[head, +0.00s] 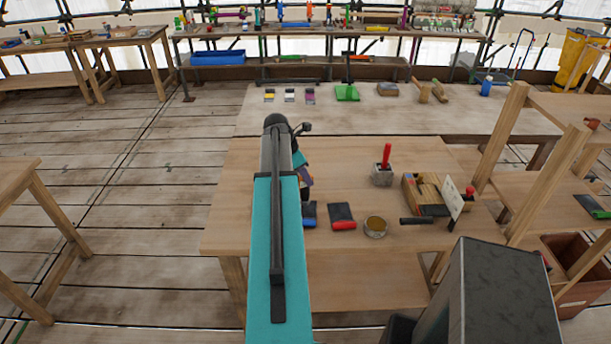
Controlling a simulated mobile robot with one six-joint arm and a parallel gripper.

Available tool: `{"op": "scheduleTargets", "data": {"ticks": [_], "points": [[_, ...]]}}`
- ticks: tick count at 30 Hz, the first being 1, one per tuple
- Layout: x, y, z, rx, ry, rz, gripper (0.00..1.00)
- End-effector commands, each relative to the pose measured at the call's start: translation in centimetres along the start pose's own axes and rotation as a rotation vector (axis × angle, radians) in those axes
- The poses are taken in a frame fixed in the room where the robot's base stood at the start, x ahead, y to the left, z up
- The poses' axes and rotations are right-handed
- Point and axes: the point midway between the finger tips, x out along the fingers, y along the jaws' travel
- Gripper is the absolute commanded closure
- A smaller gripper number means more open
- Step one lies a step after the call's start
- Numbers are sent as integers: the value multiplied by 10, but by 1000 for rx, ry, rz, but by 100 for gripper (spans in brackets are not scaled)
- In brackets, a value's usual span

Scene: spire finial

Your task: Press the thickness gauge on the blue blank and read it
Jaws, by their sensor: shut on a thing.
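My teal arm reaches over the near wooden table, and my gripper (305,186) shows only in part beyond its right side. It is shut on a small dark thing, most likely the thickness gauge; the arm hides most of it. A small dark piece with a blue end (309,221), which may be the blue blank, lies on the table just in front of the gripper in the picture. I cannot tell whether the held thing touches it. No gauge reading can be made out.
On the near table (235,225) are a black pad with a red edge (342,214), a round tin (375,227), a grey block with a red handle (382,174) and a wooden box (428,192). A wooden frame (503,130) stands at the right. The table's left part is clear.

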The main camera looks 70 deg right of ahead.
Motion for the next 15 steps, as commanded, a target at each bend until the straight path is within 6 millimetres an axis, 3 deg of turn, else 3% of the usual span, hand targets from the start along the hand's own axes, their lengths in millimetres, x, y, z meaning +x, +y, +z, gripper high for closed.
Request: {"op": "scheduleTargets", "data": {"ticks": [15], "points": [[24, 0, -10, 1, -1, 2, 100]]}}
